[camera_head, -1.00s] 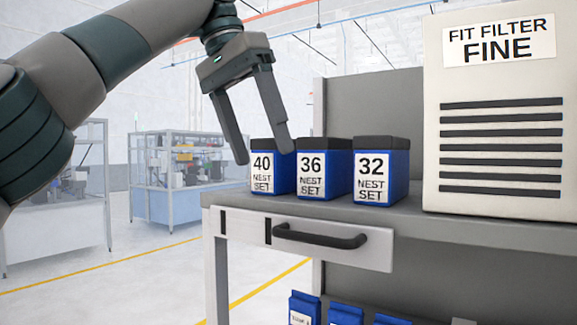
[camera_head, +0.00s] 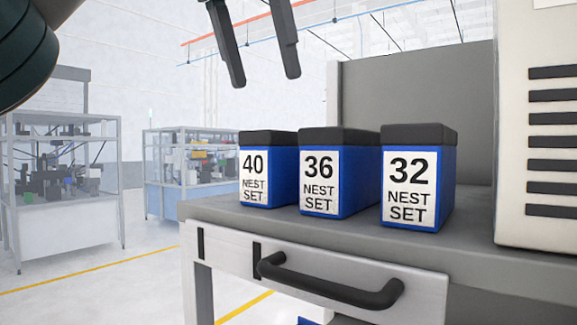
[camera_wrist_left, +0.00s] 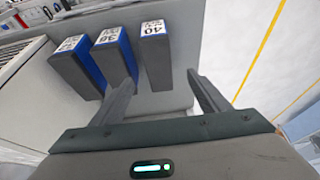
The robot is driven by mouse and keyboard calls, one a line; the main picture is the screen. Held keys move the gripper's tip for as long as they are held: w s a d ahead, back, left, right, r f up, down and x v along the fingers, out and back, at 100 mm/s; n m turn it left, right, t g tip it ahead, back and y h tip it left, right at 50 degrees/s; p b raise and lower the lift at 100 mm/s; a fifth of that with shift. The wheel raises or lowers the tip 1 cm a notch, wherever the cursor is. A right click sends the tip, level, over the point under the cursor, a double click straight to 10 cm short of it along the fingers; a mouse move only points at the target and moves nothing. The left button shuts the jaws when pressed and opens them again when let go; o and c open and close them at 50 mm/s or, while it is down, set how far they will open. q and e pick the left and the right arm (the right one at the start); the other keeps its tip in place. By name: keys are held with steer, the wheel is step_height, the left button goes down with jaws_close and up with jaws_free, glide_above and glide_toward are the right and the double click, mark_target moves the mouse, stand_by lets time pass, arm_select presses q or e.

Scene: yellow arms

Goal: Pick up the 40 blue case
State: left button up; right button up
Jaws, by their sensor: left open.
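The 40 blue case (camera_head: 267,170) has a dark lid and a white "40 NEST SET" label. It stands upright at the left end of a row on the grey worktop. It also shows in the left wrist view (camera_wrist_left: 156,55). My left gripper (camera_head: 266,82) is open and empty, above the case with a clear gap in the head view. In the left wrist view its fingers (camera_wrist_left: 167,88) point toward the row, with the 40 case appearing between them. My right gripper is not in view.
The 36 case (camera_head: 338,172) stands close to the right of the 40 case, then the 32 case (camera_head: 418,178). A beige cabinet (camera_head: 540,230) is at the far right. The worktop (camera_head: 215,208) ends just left of the 40 case. A drawer handle (camera_head: 330,285) juts out in front.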

mark_target(281, 142)
arm_select(q)
steer(key=shift+s, duration=0.15)
steer(key=shift+f, duration=0.1)
steer(key=shift+w+d+f, duration=0.1)
steer(key=shift+w+f, duration=0.3)
steer(key=shift+w, duration=0.05)
steer(key=shift+w+d+f, duration=0.1)
steer(key=shift+w+f, duration=0.05)
steer(key=shift+f, duration=0.45)
steer(key=b+x, duration=0.2)
steer(key=x, duration=0.7)
steer(key=shift+d, duration=0.1)
steer(key=shift+w+f, duration=0.1)
steer(key=shift+f, duration=0.35)
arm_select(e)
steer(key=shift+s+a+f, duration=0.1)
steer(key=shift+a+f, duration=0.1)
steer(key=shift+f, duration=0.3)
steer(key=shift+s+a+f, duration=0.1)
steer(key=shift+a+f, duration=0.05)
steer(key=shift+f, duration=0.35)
